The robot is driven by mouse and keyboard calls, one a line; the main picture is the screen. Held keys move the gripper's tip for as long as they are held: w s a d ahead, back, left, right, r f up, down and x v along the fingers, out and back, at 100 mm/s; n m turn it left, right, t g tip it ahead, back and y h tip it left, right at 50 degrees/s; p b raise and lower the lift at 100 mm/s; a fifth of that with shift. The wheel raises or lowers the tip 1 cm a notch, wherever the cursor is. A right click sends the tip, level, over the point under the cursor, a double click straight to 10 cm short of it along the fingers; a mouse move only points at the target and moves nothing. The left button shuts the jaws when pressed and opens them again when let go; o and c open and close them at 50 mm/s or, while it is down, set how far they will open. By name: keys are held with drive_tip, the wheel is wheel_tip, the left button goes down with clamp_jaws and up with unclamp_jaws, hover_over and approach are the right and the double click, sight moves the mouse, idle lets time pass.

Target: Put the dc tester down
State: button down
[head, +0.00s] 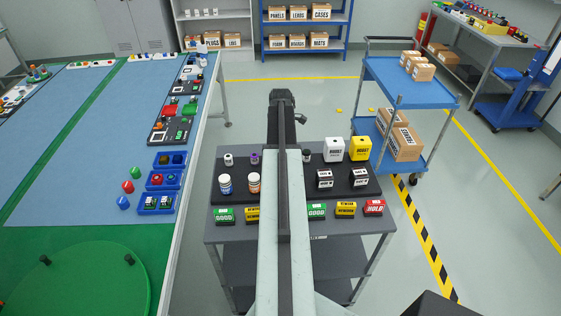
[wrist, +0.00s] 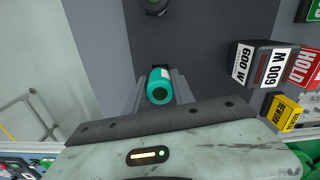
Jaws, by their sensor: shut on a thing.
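The held cylinder is hidden there.
The grey cart (head: 222,236) bears a dark mat (head: 289,197) with bottles, small cylinders and boxes, and coloured label blocks (head: 374,207) along the near edge. A blue trolley (head: 384,73) stands at right; a long blue-topped table (head: 80,130) is at left.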

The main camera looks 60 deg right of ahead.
wheel_tip(320, 180, down, 2)
drive_tip(key=shift+f+b, duration=0.1)
drive_tip(key=shift+b, duration=0.25)
drive_tip(key=shift+r, duration=0.3)
drive_tip(key=shift+f, duration=0.2)
drive_tip(key=c, duration=1.1)
unclamp_jaws()
drive_tip(key=shift+o, duration=0.2)
drive_tip(key=shift+r, duration=0.1)
drive_tip(key=r+p, duration=0.8)
drive_tip(key=shift+s+a, duration=0.25)
drive_tip(key=shift+s, duration=0.05)
drive_tip(key=shift+f, duration=0.2)
